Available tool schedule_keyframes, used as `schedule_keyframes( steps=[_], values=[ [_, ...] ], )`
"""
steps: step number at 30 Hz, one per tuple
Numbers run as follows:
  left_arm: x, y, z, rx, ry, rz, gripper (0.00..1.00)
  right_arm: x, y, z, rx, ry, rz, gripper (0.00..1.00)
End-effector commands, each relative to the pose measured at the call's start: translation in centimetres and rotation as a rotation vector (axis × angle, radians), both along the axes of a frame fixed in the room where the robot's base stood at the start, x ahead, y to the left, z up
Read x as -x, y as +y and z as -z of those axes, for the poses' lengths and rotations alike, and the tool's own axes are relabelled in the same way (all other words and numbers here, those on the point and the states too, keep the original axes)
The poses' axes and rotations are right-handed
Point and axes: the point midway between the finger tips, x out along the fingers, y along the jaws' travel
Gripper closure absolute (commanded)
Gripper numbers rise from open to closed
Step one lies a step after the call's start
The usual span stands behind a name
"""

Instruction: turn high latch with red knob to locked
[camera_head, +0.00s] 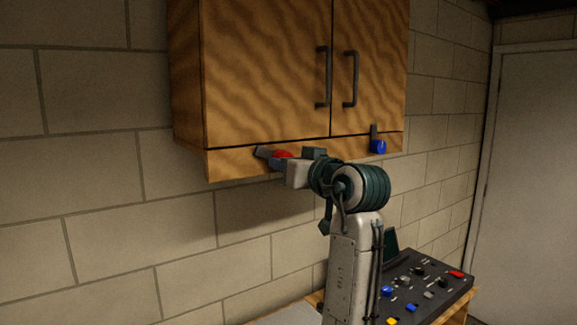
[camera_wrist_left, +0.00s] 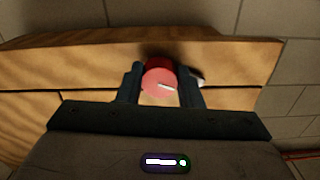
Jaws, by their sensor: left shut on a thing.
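The red knob (camera_head: 283,154) sits on the lower front strip of the wooden wall cabinet, left of centre. My left gripper (camera_head: 289,158) reaches up to it from the right and below. In the left wrist view, the red knob (camera_wrist_left: 158,80) lies between the two dark fingers of my left gripper (camera_wrist_left: 160,90), which is shut on it. A small dark piece beside the knob points up and left in the head view; I cannot tell whether it is the latch bar or a finger. My gripper partly hides the latch. My right gripper is not in view.
A second latch with a blue knob (camera_head: 378,147) is on the strip's right, its bar pointing up. Two cabinet doors (camera_head: 265,70) with dark handles are above. A control panel (camera_head: 425,286) with coloured knobs stands below right. The wall below the cabinet is bare.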

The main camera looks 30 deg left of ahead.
Motion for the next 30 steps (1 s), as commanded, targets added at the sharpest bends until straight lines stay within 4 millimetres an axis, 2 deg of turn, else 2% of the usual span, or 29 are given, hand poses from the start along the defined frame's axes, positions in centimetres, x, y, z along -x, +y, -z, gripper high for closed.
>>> schedule_keyframes(
  steps=[14, 30],
  values=[
    [0.2, 0.1, -0.4, -0.176, 0.417, 0.001, 0.90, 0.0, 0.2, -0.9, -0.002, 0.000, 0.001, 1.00],
    [0.3, 0.1, -0.6, -0.361, 0.860, 0.000, 0.90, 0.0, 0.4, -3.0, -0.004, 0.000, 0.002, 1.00]
  ],
)
